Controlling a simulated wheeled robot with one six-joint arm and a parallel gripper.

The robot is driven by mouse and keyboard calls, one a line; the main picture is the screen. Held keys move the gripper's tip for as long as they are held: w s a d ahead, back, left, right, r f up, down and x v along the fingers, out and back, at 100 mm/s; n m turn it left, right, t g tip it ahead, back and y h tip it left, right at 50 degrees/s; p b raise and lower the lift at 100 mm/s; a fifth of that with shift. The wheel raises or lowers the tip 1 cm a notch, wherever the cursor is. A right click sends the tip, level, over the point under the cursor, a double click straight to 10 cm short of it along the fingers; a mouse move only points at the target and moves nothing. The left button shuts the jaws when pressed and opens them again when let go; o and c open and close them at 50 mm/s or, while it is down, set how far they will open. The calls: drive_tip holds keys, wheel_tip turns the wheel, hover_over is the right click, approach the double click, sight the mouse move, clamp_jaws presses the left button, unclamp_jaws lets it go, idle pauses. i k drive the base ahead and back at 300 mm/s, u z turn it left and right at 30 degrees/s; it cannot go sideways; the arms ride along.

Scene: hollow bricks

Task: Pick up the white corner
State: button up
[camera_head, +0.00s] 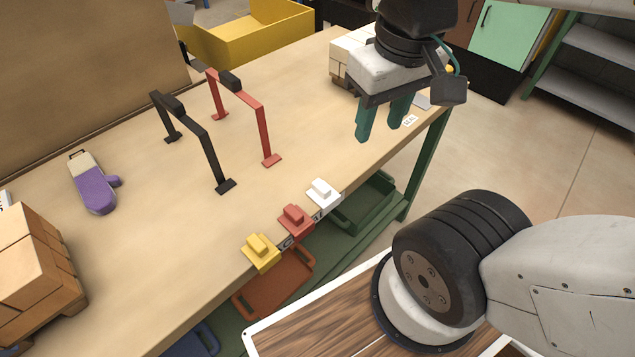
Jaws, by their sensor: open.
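A stack of white blocks (345,57) stands at the far right end of the wooden table, partly hidden behind my gripper. I cannot tell which of its pieces is a corner. My gripper (382,122) hangs above the table's right end, in front of the white blocks, with its two green fingers pointing down. The fingers are apart with nothing between them. A small white stepped piece (322,192) sits at the table's front edge, well below and left of my gripper.
A red piece (296,220) and a yellow piece (260,251) line the front edge. A black arch (205,140) and a red arch (252,104) stand mid-table. A purple mitt (95,187) and brown blocks (32,270) are left. Trays, including a green one (365,207), sit below.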

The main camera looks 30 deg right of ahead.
sight(325, 196)
drive_tip(key=z, duration=1.7)
drive_tip(key=k, duration=1.25)
drive_tip(key=u, duration=1.55)
